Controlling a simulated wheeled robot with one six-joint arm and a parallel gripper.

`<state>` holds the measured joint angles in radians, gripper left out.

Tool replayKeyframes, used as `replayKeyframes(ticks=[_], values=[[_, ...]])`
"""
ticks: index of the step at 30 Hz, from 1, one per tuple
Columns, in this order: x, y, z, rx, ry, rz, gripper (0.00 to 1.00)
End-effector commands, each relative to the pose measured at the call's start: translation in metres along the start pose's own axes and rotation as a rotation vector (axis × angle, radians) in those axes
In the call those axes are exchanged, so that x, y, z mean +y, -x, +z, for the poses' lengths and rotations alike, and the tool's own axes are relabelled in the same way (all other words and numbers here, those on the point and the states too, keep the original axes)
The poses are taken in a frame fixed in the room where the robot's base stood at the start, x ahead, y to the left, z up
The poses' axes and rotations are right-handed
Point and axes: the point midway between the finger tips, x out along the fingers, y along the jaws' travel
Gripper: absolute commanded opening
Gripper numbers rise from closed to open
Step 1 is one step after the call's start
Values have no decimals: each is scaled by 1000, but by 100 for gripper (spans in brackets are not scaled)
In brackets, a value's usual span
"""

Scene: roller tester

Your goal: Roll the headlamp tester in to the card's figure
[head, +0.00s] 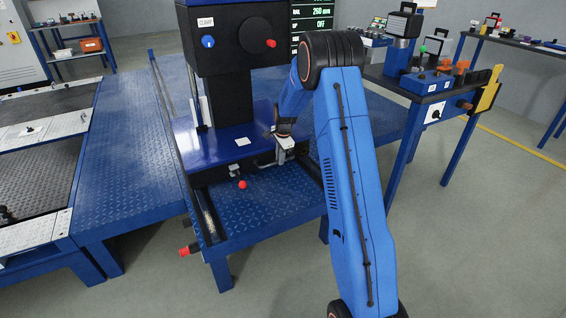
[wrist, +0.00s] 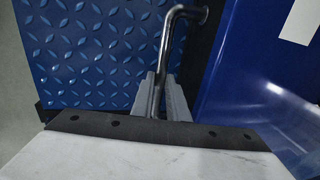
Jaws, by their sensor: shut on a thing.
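The headlamp tester (head: 232,45) is a black box with a blue knob and a red knob, on a black column above a blue base (head: 205,148). A bent metal bar handle (wrist: 166,42) comes off the base's side. In the wrist view my gripper (wrist: 163,92) is shut on this bar, with one grey finger on each side of it. In the head view my gripper (head: 282,150) is at the front right of the base, partly hidden by my arm. A small white label (head: 242,142) lies on the base; its writing is too small to read.
The tester stands on a blue tread-plate platform (head: 270,192) with side rails. A red ball knob (head: 242,185) and a red-ended lever (head: 188,251) are at its front. A bench (head: 395,80) stands to the right.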

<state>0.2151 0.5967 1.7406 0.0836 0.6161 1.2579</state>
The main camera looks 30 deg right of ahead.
Motion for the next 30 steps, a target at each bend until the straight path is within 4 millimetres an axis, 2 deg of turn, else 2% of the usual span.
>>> replayKeyframes(ticks=[9, 10, 12, 23, 26, 30], values=[[-4, 4, 0, 2, 0, -8, 0], [-4, 4, 0, 2, 0, -8, 16], [-4, 3, 0, 2, 0, -7, 33], [-2, 4, 0, 1, 0, -3, 33], [-2, 13, -1, 1, 0, -4, 33], [-2, 35, -1, 1, 0, -5, 33]])
